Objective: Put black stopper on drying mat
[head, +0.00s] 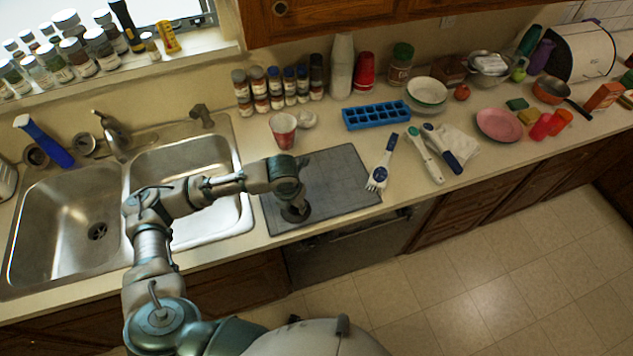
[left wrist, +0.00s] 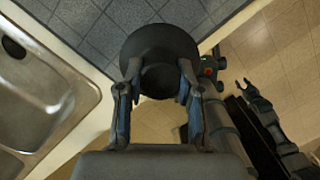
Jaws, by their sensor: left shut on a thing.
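The black stopper (left wrist: 160,45) is a round dark piece held between the two fingers of my left gripper (left wrist: 158,82). In the head view the stopper (head: 296,214) shows under my left gripper (head: 293,203), over the front left part of the drying mat. The grey drying mat (head: 345,180) lies flat on the counter right of the sink; its tiled surface (left wrist: 95,25) is behind the stopper in the left wrist view. I cannot tell whether the stopper touches it. What looks like my right gripper (left wrist: 250,95) is at the right of the left wrist view, its jaws unclear.
The double sink (head: 70,215) is left of the mat. A red cup (head: 283,130) stands behind it. A brush (head: 382,165) lies by its right edge, with a blue ice tray (head: 376,115) behind. The rest of the mat is clear.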

